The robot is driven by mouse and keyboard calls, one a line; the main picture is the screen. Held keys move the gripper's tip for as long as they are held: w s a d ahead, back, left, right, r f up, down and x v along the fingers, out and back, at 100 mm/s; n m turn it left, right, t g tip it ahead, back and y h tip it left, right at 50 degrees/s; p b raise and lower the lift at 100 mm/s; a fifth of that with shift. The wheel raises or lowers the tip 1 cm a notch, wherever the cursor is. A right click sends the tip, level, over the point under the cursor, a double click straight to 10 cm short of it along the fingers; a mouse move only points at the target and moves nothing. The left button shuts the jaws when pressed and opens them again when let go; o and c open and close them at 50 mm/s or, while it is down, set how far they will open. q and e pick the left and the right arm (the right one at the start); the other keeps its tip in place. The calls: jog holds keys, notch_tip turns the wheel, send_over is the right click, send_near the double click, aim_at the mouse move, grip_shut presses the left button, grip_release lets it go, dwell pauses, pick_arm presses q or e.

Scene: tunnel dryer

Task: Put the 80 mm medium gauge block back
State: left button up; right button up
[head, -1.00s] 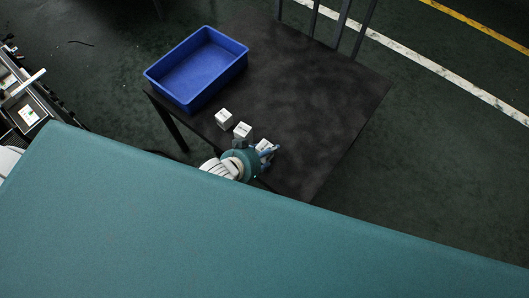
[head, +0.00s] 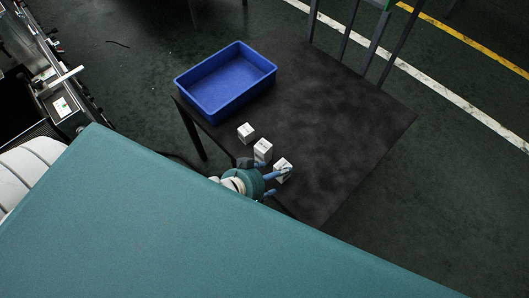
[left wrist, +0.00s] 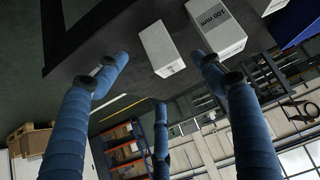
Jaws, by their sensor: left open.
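Three white blocks stand in a row on the dark table (head: 345,120): one nearest the bin (head: 246,133), a middle one (head: 262,151) and an end one (head: 284,166). In the left wrist view the middle block (left wrist: 215,30) reads "100 mm"; the end block (left wrist: 162,48) shows no readable label. I cannot tell which is the 80 mm block. My left gripper (head: 278,182) is open beside the end block, its blue fingers pointing at it. In the left wrist view that block shows beyond and between the spread fingertips (left wrist: 165,72); contact is not clear. My right gripper is not in view.
A blue, empty-looking bin (head: 182,88) stands at the table's far left corner, behind the blocks. The right half of the table is bare. A dark railed frame (head: 345,42) stands at the far edge. Machinery (head: 60,95) is at the far left.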

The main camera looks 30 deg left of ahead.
pick_arm(q)
jog(key=v, duration=0.5)
jog(key=s+a+f+n+g+y, duration=0.15)
jog(key=s+a+f, duration=0.25)
jog(key=f, duration=0.9)
jog(key=s+a+f+m+g+y, duration=0.15)
jog(key=s+a+f, duration=0.35)
jog(key=f, duration=0.9)
jog(key=s+f+g, duration=0.2)
jog(key=s+f, duration=0.4)
jog(key=s, duration=0.3)
jog(key=s+d+f+n+g, duration=0.1)
jog(key=s+f+g, duration=0.1)
jog(key=s+f, duration=0.4)
jog(key=s, duration=0.3)
jog(key=shift+s+d+f+g, duration=0.2)
jog(key=shift+f+g, duration=0.05)
jog(key=shift+g, duration=0.05)
